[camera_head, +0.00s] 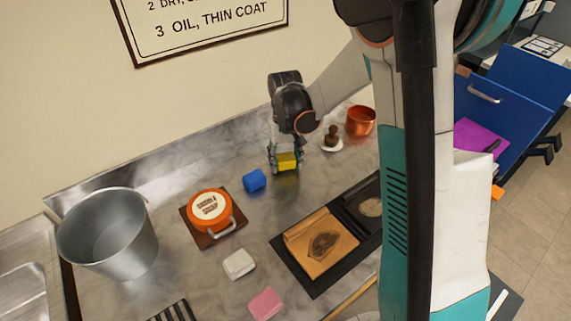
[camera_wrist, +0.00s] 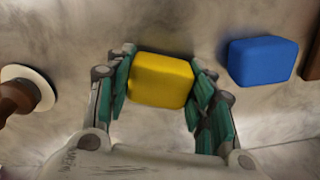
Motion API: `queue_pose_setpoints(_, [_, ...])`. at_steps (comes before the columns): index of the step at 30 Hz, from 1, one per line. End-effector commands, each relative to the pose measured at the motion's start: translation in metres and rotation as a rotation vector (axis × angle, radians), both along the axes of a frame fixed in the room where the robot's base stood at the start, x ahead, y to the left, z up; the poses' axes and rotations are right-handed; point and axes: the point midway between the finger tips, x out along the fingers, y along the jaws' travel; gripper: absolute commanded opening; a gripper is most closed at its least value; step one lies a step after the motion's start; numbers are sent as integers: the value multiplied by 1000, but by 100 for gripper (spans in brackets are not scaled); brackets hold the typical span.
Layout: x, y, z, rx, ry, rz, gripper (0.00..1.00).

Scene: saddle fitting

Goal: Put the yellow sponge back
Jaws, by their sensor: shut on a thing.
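The yellow sponge (camera_wrist: 161,82) is a rounded block between the two green-padded fingers of my gripper (camera_wrist: 160,88) in the wrist view. My gripper is shut on it. In the head view the yellow sponge (camera_head: 287,160) shows under my gripper (camera_head: 285,163), at the back of the counter. I cannot tell for sure whether it touches the counter. A blue sponge (camera_head: 254,181) lies just left of it in the head view; it also shows at the right in the wrist view (camera_wrist: 262,61).
Near my gripper are a brown knobbed tool on a white dish (camera_head: 332,142) and a copper pot (camera_head: 361,121). An orange tin (camera_head: 210,206), a metal bucket (camera_head: 108,235), a white sponge (camera_head: 239,264), a pink sponge (camera_head: 266,304) and a black tray (camera_head: 315,284) stand nearer.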

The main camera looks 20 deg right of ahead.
Motion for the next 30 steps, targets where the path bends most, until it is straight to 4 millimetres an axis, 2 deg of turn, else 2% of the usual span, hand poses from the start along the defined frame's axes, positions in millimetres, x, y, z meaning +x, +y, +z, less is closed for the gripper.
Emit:
queue_pose_setpoints(2, [0, 0, -10, 0, 0, 0, 19])
queue_pose_setpoints(13, [0, 0, -13, 0, 0, 0, 19])
queue_pose_setpoints(14, [0, 0, -13, 0, 0, 0, 51])
queue_pose_setpoints(16, [0, 0, -12, 0, 0, 0, 67])
queue_pose_setpoints(26, [0, 0, -12, 0, 0, 0, 69])
queue_pose_setpoints(30, [0, 0, -5, 0, 0, 0, 69])
